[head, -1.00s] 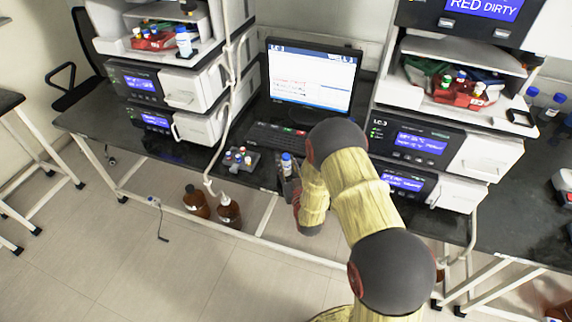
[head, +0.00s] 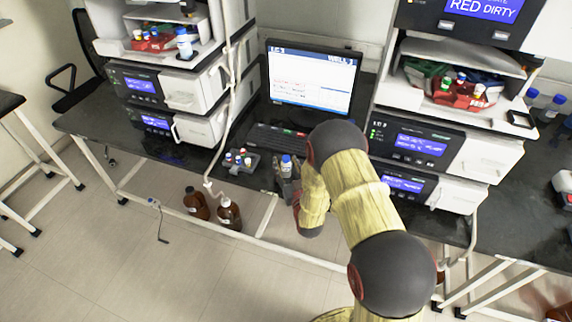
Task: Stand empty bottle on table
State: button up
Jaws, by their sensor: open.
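A small bottle with a blue cap (head: 286,163) and a pale body stands upright near the front edge of the black table (head: 262,182), below the monitor. My gripper (head: 287,180) is at the bottle, at the table's front edge. Its jaws are open, small and dark, and partly hidden by my arm. I cannot tell whether they touch the bottle, or whether its base rests on the table. Whether the bottle is empty does not show.
A small tray of vials (head: 238,161) sits left of the bottle. The keyboard (head: 276,138) and monitor (head: 311,77) are behind. Instrument stacks stand left (head: 196,90) and right (head: 487,157). Brown bottles (head: 229,214) stand below the table. A tube hangs by the left stack.

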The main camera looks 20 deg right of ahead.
jog(key=s+p, duration=0.2)
jog(key=s, duration=0.9)
jog(key=shift+s+r, duration=0.15)
jog(key=shift+s, duration=0.2)
jog(key=w+r+g, duration=0.3)
jog(key=w+r, duration=0.3)
jog(key=r, duration=0.3)
jog(key=s+a+r+g, duration=0.1)
jog(key=s+r+g, duration=0.35)
jog(key=r, duration=0.75)
jog(key=s+a+r+g, duration=0.1)
jog(key=s+r, duration=0.3)
jog(key=s, duration=1.1)
jog(key=s+a+r+g, duration=0.1)
jog(key=s+r+g, duration=0.3)
jog(key=s, duration=1.1)
jog(key=shift+s+r, duration=0.3)
jog(key=shift+r, duration=0.35)
